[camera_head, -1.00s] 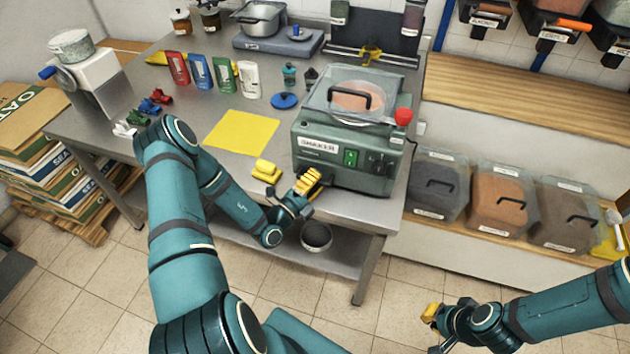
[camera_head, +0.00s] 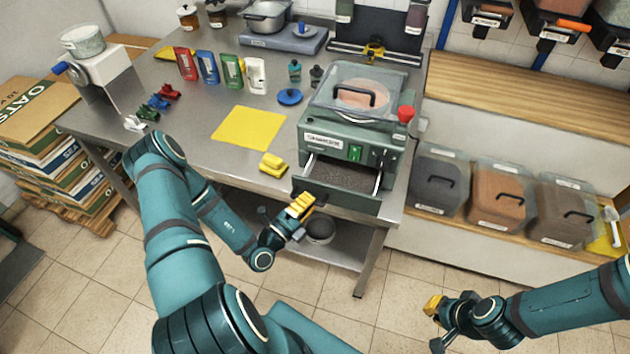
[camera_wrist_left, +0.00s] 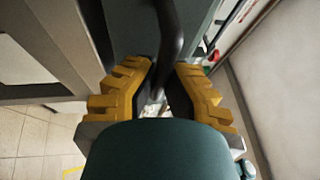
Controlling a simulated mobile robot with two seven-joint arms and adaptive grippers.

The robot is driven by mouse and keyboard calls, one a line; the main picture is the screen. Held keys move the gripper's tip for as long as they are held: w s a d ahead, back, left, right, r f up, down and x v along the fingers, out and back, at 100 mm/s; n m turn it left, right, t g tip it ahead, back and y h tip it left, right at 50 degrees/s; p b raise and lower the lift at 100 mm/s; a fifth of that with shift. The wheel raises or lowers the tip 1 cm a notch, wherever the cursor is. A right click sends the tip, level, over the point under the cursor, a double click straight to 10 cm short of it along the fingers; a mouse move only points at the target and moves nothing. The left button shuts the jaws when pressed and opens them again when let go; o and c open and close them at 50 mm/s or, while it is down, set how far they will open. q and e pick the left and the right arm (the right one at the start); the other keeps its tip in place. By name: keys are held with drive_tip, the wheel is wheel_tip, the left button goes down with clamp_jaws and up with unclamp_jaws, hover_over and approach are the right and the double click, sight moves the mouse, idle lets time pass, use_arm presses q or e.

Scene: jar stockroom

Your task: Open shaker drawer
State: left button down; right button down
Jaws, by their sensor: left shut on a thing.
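The green shaker machine (camera_head: 352,140) stands at the right front of the steel table. Its drawer (camera_head: 341,176) is pulled out of the front, showing a dark grainy bed between two light side rails. My left gripper (camera_head: 304,203) is at the left part of the drawer front. In the left wrist view my left gripper (camera_wrist_left: 160,95) has its yellow fingers on both sides of a dark bar, the drawer handle (camera_wrist_left: 168,40), and is shut on it. In the head view the handle is mostly hidden by the fingers. My right gripper (camera_head: 436,322) hangs over the floor at the lower right.
A yellow sponge (camera_head: 272,164) lies at the table's front edge, near a yellow mat (camera_head: 248,127). A grey bowl (camera_head: 320,230) is on the lower shelf, behind my left gripper. Lidded bins (camera_head: 497,195) stand on the right shelf. The floor in front is clear.

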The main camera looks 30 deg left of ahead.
use_arm(q)
drive_tip(key=shift+s+d, duration=0.15)
drive_tip(key=shift+s, duration=0.4)
drive_tip(key=shift+s+d, duration=0.15)
drive_tip(key=shift+s, duration=0.35)
drive_tip(key=c, duration=1.5)
unclamp_jaws()
drive_tip(key=o, duration=0.5)
use_arm(e)
drive_tip(key=shift+w+r, duration=0.15)
drive_tip(key=shift+r, duration=0.1)
use_arm(q)
drive_tip(key=v, duration=1.2)
drive_tip(key=shift+w, duration=0.1)
